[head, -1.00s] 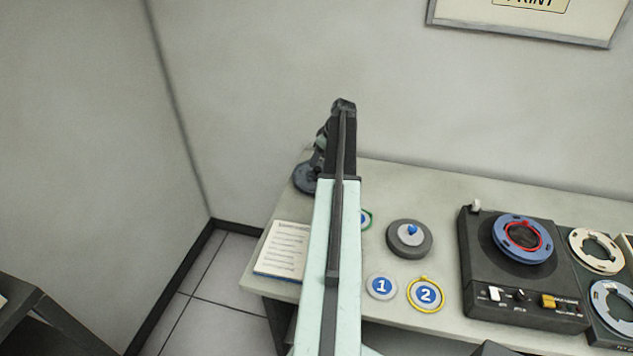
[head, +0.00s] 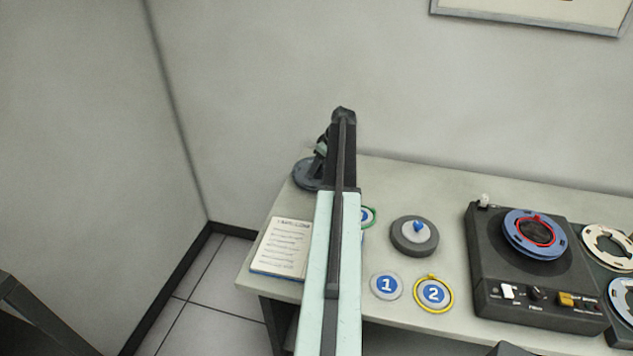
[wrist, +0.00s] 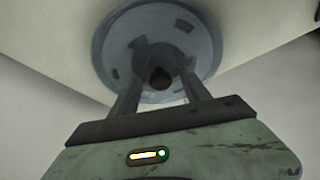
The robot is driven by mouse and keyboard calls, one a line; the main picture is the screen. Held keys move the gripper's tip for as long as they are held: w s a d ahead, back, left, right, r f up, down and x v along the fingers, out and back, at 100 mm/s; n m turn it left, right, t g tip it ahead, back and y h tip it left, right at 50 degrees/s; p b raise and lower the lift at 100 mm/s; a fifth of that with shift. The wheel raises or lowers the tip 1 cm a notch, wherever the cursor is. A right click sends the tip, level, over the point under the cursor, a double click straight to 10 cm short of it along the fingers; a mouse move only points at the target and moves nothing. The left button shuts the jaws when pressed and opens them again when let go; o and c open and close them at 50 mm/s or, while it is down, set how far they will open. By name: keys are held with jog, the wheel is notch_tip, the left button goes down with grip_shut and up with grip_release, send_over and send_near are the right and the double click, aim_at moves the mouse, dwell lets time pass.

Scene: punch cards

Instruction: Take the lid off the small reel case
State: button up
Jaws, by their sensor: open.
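I take this as the small reel case. My gripper (head: 314,168) is left of it, at the table's far left, mostly hidden behind my arm. It is over a blue-grey slotted disc (head: 302,174). In the wrist view my gripper (wrist: 162,88) has its fingers apart, one on each side of the disc's dark centre post; the disc (wrist: 110,45) fills the top. I cannot tell whether they touch it.
A notepad (head: 284,247) lies at the table's left front. Discs numbered 1 (head: 373,286) and 2 (head: 433,305) lie before the case. A tape machine (head: 490,275) with a blue reel (head: 517,247) stands right. A wall is behind the table.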

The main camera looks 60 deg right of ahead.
jog(key=shift+r, duration=0.1)
jog(key=shift+c, duration=0.2)
grip_shut()
jog(key=shift+r, duration=0.1)
